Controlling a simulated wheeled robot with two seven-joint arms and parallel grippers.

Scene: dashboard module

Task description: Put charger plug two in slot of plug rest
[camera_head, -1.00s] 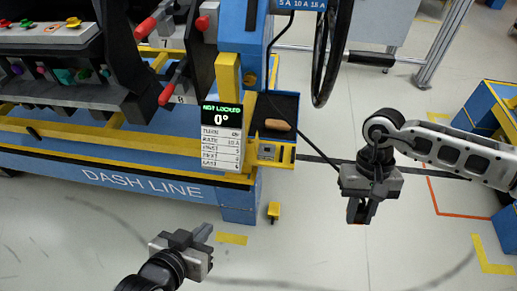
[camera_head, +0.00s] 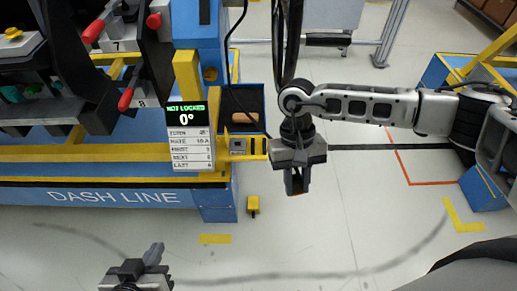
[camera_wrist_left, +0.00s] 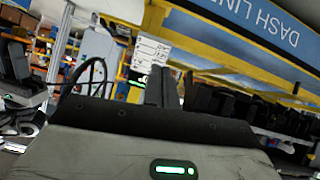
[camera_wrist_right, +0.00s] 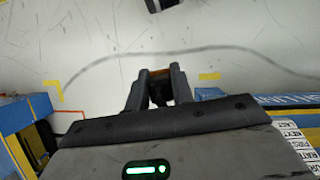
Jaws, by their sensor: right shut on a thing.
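My right gripper (camera_head: 296,188) is shut on a small dark thing with an orange-brown end, likely the charger plug (camera_wrist_right: 158,88); the fingers hide most of it. The gripper hangs pointing down over open floor, right of the blue post. A black cable (camera_head: 236,75) runs down the post towards this gripper. A small grey block (camera_head: 240,145) sits on a yellow bracket at the post; I cannot tell whether it is the plug rest. My left gripper (camera_head: 152,254) is low in the head view, empty, its fingers (camera_wrist_left: 163,87) together.
A black tray (camera_head: 258,95) with a tan piece stands above the bracket. A display panel (camera_head: 186,137) reads "NOT LOCKED 0°". A black steering wheel rim (camera_head: 281,30) is behind my right wrist.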

